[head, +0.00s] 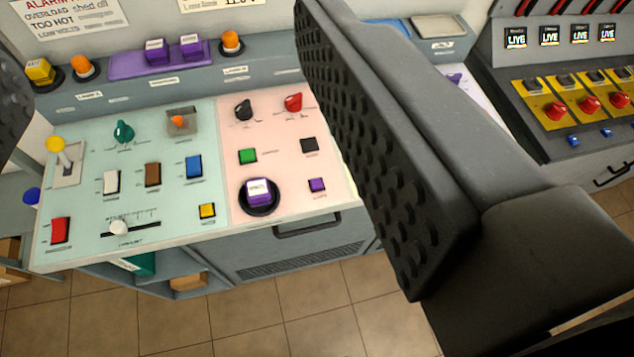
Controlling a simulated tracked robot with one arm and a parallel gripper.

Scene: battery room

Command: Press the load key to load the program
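The panel (100,235) has a pale green left half and a pink right half. No label that I can read says load, so I cannot tell which key is the load key. A purple key with a white lettered top (258,191) sits on a round black base on the pink half. Two similar purple keys (155,51) (190,44) stand on a purple plate on the back ledge. My gripper (165,65) is open, with one ridged finger large at right and the other cut off at the left edge. Nothing shows held between them.
A yellow key (39,71) and orange knobs (83,67) (231,41) line the ledge. A yellow-topped lever (62,152), coloured switches and a slider (119,228) crowd the green half. Red knobs on yellow plates (557,108) stand at far right.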

